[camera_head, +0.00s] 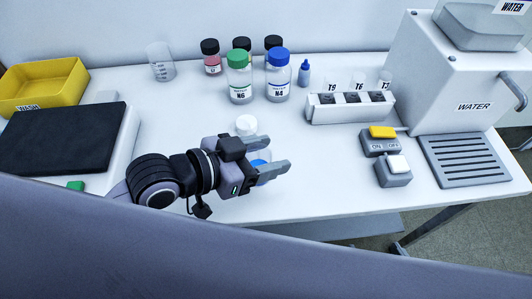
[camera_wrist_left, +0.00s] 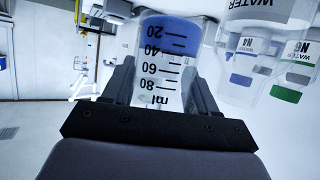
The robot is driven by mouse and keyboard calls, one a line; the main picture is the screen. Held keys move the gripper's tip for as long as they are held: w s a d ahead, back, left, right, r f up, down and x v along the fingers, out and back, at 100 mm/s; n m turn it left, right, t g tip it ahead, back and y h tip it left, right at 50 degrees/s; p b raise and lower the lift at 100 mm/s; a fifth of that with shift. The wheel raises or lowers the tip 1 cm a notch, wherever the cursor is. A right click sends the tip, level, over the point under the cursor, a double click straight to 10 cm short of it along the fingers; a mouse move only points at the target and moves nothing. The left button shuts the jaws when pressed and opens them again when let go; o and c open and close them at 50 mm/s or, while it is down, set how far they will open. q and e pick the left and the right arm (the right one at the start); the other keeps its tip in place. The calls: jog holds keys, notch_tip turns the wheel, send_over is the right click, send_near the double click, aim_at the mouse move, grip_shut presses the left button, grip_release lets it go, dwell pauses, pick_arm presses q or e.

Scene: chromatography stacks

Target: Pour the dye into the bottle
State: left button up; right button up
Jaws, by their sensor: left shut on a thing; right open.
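My left gripper (camera_head: 279,155) is shut on a clear beaker with blue dye (camera_head: 260,168) above the front of the table. The beaker (camera_wrist_left: 160,68) fills the middle of the left wrist view, which is upside down. Its ml scale shows and the blue dye lies at its base end. A clear bottle labelled WATER (camera_wrist_left: 262,45) stands close beside the beaker in that view, apart from it as far as I can tell. In the head view a white round top (camera_head: 246,124) shows behind the gripper; its body is mostly hidden. My right gripper is out of view.
Behind stand a green-capped bottle N6 (camera_head: 239,85), a blue-capped bottle N4 (camera_head: 278,85) and an empty beaker (camera_head: 160,62). A vial rack (camera_head: 348,113), switches and a WATER dispenser (camera_head: 455,75) are at right. A yellow tray (camera_head: 45,87) and black plate (camera_head: 62,140) are at left.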

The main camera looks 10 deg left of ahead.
pick_arm(q)
jog(key=shift+w+a+r+n+g+h, duration=0.3)
jog(key=shift+w+a+r+n+g, duration=0.1)
jog(key=shift+w+r+n, duration=0.1)
jog(key=r, duration=0.1)
jog(key=r+n+p, duration=0.1)
jog(key=w+r+g+p, duration=0.1)
jog(key=shift+a+r+n+h, duration=0.3)
jog(key=shift+a+r, duration=0.05)
jog(key=shift+p, duration=0.4)
jog(key=shift+w+a+r+n+p, duration=0.15)
jog(key=shift+w+a+n+p, duration=0.2)
jog(key=shift+p, duration=0.1)
jog(key=shift+w+r+n+g+h+p, duration=0.1)
jog(key=shift+n+g+h+p, duration=0.3)
jog(key=shift+g+p, duration=0.1)
